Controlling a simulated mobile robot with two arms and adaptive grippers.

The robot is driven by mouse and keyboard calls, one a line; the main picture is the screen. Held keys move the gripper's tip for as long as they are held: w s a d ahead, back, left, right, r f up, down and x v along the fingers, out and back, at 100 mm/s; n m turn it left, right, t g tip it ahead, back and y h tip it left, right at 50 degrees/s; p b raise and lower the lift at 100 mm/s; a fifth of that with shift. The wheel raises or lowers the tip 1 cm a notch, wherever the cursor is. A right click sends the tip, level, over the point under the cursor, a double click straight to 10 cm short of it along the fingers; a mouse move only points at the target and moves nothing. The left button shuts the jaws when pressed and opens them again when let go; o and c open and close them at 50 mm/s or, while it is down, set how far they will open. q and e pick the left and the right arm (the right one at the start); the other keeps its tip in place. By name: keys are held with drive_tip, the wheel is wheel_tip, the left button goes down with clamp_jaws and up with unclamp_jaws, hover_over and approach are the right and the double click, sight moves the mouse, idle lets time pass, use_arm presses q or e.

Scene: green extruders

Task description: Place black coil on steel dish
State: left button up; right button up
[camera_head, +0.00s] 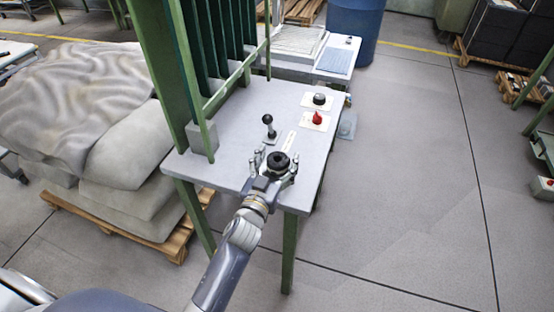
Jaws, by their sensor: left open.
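A black round ring-shaped piece, the black coil (279,159), is near the front of the grey table (236,125), with a dark hole in its middle. My left gripper (274,164) reaches in from below, with its fingers spread on either side of the coil. It is open, and I cannot tell whether a finger touches the coil. A light rim shows partly around the coil; I cannot tell whether this is the steel dish or part of the gripper. My right gripper is out of view.
A black-knobbed lever (268,121) stands just behind the coil. A red knob (317,118) and a black knob (320,99) sit on plates further right. A green frame (171,70) rises at the table's left. Covered sacks (85,110) lie on a pallet beside it.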

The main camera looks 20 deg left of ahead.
use_arm(q)
drive_tip(key=shift+r, duration=0.2)
drive_tip(key=shift+s+f, duration=0.1)
drive_tip(key=shift+s, duration=0.2)
drive_tip(key=s, duration=1.1)
drive_tip(key=shift+s+a+b, duration=0.15)
drive_tip(key=shift+s+b, duration=0.1)
drive_tip(key=shift+b, duration=0.05)
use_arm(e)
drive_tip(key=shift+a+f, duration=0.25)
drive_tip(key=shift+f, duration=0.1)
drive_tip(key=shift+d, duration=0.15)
